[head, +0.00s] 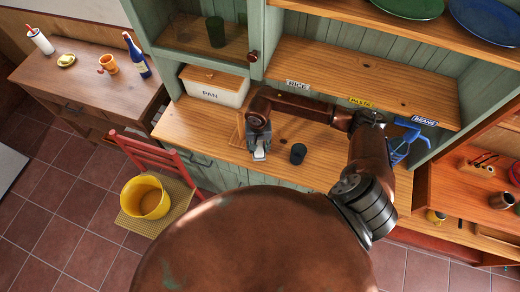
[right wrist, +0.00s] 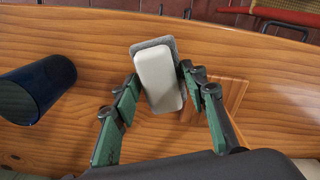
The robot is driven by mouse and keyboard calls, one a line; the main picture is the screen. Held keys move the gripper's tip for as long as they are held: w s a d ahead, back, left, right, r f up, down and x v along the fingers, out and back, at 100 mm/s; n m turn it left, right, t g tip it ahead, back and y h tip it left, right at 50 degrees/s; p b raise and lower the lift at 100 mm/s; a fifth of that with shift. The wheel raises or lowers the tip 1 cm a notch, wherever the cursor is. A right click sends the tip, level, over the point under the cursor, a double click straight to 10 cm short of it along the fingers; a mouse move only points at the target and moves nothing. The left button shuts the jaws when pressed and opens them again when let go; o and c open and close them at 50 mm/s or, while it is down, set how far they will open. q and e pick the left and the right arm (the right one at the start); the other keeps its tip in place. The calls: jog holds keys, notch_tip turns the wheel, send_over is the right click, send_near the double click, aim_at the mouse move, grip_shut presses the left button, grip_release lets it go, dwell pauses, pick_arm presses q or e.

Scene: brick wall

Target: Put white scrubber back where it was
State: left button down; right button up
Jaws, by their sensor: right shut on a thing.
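The white scrubber (right wrist: 158,75), a rounded white block with a grey layer along its edge, is between the fingers of my right gripper (right wrist: 161,84). Its white end (head: 259,154) also shows in the head view, at the tip of my right gripper (head: 258,146). The gripper is shut on it, over the wooden counter (head: 205,130). I cannot tell whether the scrubber touches the counter. A thin square wooden board (right wrist: 232,92) lies on the counter beside the right finger, partly covered. My left gripper is not in view.
A dark blue cup (head: 298,153) stands on the counter close to the gripper, also in the wrist view (right wrist: 38,92). A blue rack (head: 402,143) is at right. A red chair (head: 160,153) holds a yellow bucket (head: 146,197).

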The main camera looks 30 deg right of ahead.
aim_at(260, 151)
jog(key=shift+d+f, duration=0.25)
jog(key=shift+f, duration=0.1)
jog(key=shift+f+p, duration=0.35)
jog(key=shift+f, duration=1.15)
jog(key=o, duration=1)
jog(key=shift+w, duration=0.1)
jog(key=shift+w+r, duration=0.1)
jog(key=shift+r, duration=0.45)
notch_tip(260, 151, up, 11)
jog(key=shift+b, duration=1.1)
jog(key=shift+s+f, duration=0.1)
jog(key=shift+s, duration=0.1)
